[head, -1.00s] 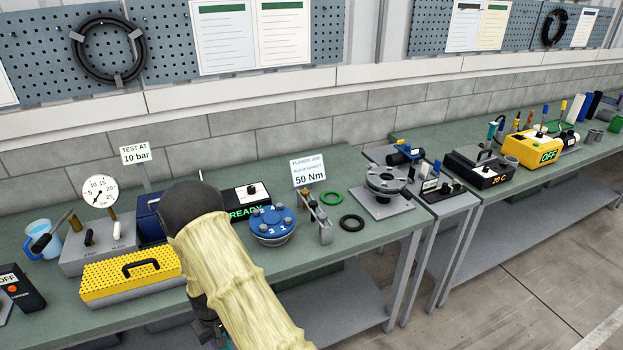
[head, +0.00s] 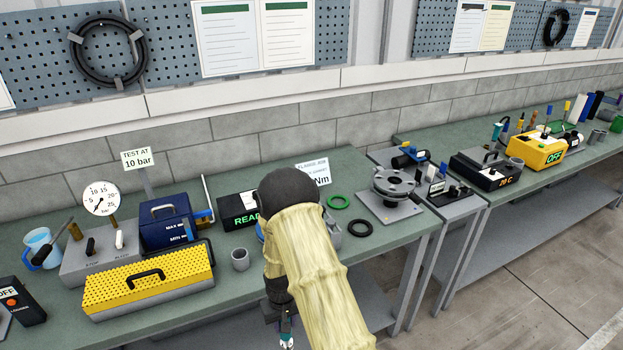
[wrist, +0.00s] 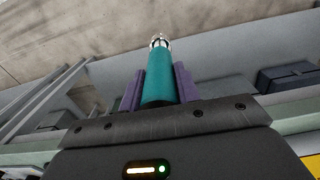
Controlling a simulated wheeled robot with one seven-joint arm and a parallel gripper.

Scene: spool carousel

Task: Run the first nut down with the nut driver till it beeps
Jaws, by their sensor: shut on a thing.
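My gripper (wrist: 158,84) is shut on a teal cylindrical tool, the nut driver (wrist: 157,88), with a shiny metal end pointing away from the palm in the wrist view. In the head view the nut driver (head: 287,340) shows small at the bottom, low in front of the bench edge. The blue numbered flange (head: 260,231) is almost wholly hidden behind my arm; only a sliver of blue shows. Its nuts cannot be seen now. The tool is apart from the flange.
A black READY box (head: 238,209) and a grey cup (head: 240,260) stand left of my arm. A yellow perforated case (head: 150,279) lies further left. A green ring (head: 339,201), a black ring (head: 359,227) and a grey flange on a plate (head: 392,207) are at right.

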